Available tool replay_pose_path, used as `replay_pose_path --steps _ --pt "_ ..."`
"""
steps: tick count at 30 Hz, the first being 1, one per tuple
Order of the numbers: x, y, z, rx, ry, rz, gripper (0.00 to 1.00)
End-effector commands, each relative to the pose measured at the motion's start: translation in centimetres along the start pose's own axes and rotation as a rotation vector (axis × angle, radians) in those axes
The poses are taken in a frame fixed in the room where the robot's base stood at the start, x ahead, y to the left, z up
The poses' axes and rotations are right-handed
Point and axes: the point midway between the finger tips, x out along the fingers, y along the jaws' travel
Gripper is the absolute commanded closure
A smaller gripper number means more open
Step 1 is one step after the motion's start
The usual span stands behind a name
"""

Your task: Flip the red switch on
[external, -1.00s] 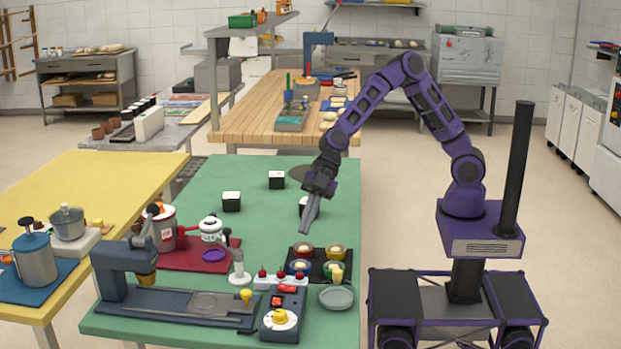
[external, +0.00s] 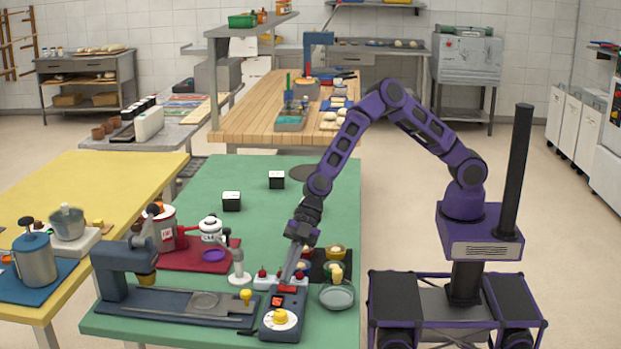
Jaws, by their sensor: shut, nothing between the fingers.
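The dark grey control box (external: 298,308) stands at the near right of the green table. On its top are a red rectangular switch with a pale mark (external: 277,301) and a second red piece (external: 287,289) just behind it. A white dial with a yellow knob (external: 281,316) is at its front. My gripper (external: 289,279) is shut and empty, pointing down at the back end of the box. Its tips are close to the rear red piece; I cannot tell whether they touch. The switch's on or off position is too small to read.
A dark press machine (external: 122,268) is at the left.

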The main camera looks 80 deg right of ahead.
Motion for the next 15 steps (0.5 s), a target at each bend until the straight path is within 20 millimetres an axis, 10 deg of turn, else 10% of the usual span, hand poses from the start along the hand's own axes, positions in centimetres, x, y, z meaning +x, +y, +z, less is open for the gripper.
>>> replay_pose_path --steps 15 --pt "0.47 0.2 0.39 0.062 0.002 -0.063 1.0"
